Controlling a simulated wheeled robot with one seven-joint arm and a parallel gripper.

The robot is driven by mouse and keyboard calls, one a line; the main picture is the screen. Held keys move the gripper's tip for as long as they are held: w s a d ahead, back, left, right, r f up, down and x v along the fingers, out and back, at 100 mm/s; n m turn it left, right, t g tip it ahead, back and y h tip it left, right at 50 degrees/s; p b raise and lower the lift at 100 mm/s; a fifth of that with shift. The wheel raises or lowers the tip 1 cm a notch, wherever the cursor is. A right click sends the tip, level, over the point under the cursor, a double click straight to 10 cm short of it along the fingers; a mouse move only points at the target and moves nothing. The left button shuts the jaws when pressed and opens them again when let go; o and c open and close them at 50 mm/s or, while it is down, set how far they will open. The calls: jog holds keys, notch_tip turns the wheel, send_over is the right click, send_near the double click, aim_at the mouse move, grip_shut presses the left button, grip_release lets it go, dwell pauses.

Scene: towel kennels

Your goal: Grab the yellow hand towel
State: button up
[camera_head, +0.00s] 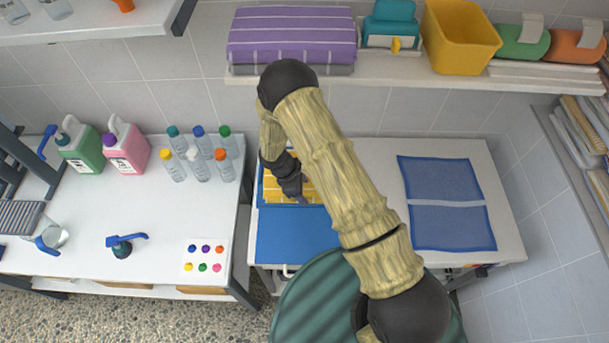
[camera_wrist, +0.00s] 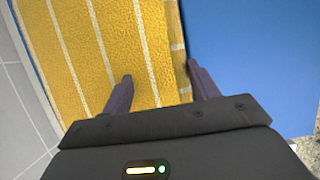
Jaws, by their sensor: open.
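The yellow hand towel (camera_head: 279,192) has white stripes and lies folded at the back of a blue mat on the white table, partly hidden by my arm. In the wrist view the towel (camera_wrist: 95,55) fills the left and middle. My gripper (camera_head: 300,198) is right over the towel's right front part, pointing down. In the wrist view my gripper (camera_wrist: 160,80) is open, with one finger over the towel and the other just past its edge, over the blue mat (camera_wrist: 245,50). Nothing is held between the fingers. I cannot tell whether the fingertips touch the towel.
Blue cloths (camera_head: 445,190) lie at the table's right. A folded purple striped towel (camera_head: 291,36) and a yellow bin (camera_head: 459,36) sit on the shelf above. Several bottles (camera_head: 201,147) stand on the left counter. The mat's front (camera_head: 290,236) is bare.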

jog(key=shift+c, duration=0.2)
jog(key=c, duration=1.3)
jog(key=shift+o, duration=0.2)
jog(key=shift+r, duration=0.1)
jog(key=shift+r+b, duration=0.6)
jog(key=shift+r, duration=0.1)
jog(key=shift+s+r+b, duration=0.2)
jog(key=shift+r+b, duration=0.5)
jog(key=shift+r, duration=0.2)
jog(key=s+b, duration=0.2)
jog(key=s, duration=0.4)
jog(key=s+b, duration=0.2)
jog(key=s, duration=0.3)
jog(key=s+b, duration=0.2)
jog(key=s, duration=0.4)
jog(key=shift+s+a+r, duration=0.1)
jog(key=shift+s+a, duration=0.2)
